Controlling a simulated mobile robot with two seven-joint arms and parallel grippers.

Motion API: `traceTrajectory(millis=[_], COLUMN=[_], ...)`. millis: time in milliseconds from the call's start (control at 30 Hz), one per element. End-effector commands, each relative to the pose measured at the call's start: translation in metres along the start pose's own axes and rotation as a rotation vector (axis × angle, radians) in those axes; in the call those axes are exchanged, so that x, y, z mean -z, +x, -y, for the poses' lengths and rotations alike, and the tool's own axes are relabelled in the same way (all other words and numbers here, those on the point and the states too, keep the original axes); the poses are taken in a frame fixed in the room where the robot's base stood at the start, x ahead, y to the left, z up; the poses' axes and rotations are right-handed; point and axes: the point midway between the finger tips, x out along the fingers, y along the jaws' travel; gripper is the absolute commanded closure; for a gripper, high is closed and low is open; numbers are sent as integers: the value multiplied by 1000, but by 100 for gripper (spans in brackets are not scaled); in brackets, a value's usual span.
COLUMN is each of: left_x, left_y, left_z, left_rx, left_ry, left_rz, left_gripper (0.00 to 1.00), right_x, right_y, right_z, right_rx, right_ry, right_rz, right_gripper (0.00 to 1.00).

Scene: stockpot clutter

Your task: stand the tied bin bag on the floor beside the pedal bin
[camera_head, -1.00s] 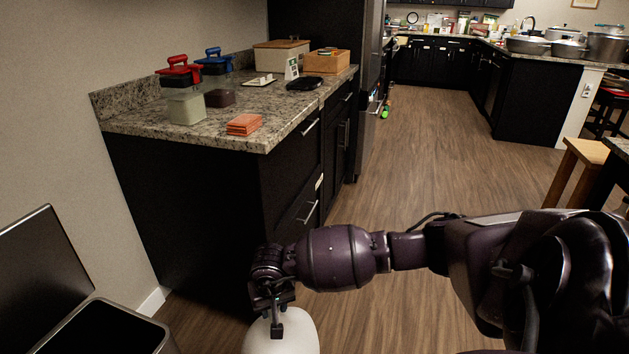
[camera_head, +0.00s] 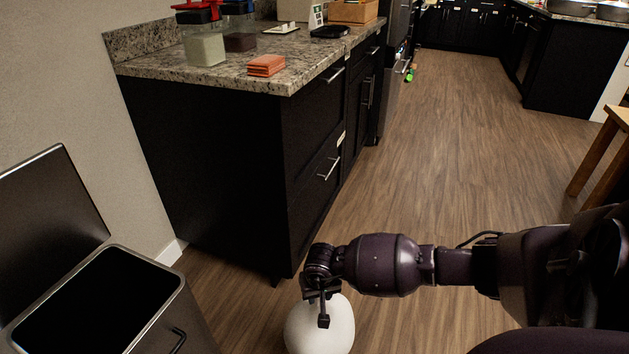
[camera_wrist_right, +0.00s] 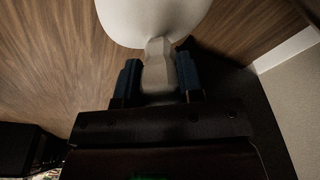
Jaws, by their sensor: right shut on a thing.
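The bin bag (camera_head: 322,336) is a white, rounded bag to the right of the pedal bin in the head view. My right gripper (camera_head: 323,303) is above it and shut on its tied neck. In the right wrist view the narrow pale neck (camera_wrist_right: 158,72) sits between the two blue finger pads of the gripper (camera_wrist_right: 158,80), with the white bag (camera_wrist_right: 150,18) beyond. Whether the bag touches the floor cannot be told. The pedal bin (camera_head: 190,318) stands at the lower left with its lid (camera_head: 48,205) open and a dark inside. My left gripper is not in view.
A dark cabinet (camera_head: 225,165) with a granite top stands behind the bin and bag. An orange stack (camera_head: 266,65) and several containers sit on it. Wooden floor (camera_head: 450,130) is clear to the right; a wooden stool (camera_head: 603,155) stands at the right edge.

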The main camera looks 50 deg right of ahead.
Motion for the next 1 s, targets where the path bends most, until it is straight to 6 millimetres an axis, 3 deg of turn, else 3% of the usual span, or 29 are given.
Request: traceTrajectory(millis=[33, 200, 500, 800, 1000], left_x=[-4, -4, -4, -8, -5], left_y=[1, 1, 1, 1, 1], left_z=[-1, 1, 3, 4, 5], left_rx=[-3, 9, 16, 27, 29], left_ry=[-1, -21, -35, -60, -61], left_rz=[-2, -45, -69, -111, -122], left_gripper=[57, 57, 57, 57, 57], right_x=[-6, -8, -8, -16, -12], right_y=[16, 41, 55, 92, 91], right_z=[-1, 0, 1, 0, 1], right_rx=[-3, -2, 1, -1, 2], right_ry=[1, 0, -1, 1, -1], right_rz=[10, 5, 0, 4, -3], right_gripper=[94, 94, 94, 94, 94])
